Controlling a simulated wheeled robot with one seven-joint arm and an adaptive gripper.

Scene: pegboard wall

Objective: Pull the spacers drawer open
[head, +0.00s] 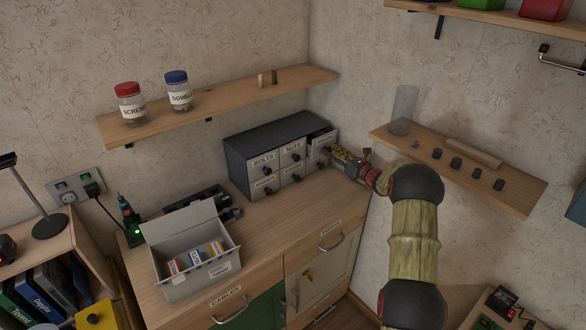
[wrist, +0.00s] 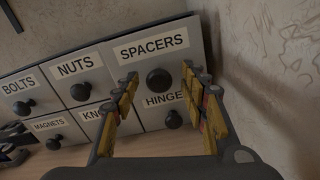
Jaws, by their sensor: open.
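The spacers drawer (wrist: 153,48) is the top right drawer of a small grey cabinet (head: 253,142). Its pale front bears a SPACERS label and a dark round knob (wrist: 160,80). In the wrist view its front stands out ahead of the NUTS drawer front, and in the head view the drawer (head: 321,142) juts out a little, so it looks partly open. My gripper (wrist: 160,76) is open, with its yellow fingers on either side of the knob in the picture. I cannot tell whether they touch it. In the head view my gripper (head: 341,153) is right at the drawer front.
Drawers labelled NUTS (wrist: 77,68), BOLTS (wrist: 20,85) and HINGES (wrist: 160,110) are close by. The wall is near on the right. A grey box (head: 195,260) with small cartons stands on the wooden worktop (head: 275,230), and a wall shelf (head: 460,165) is right of my arm.

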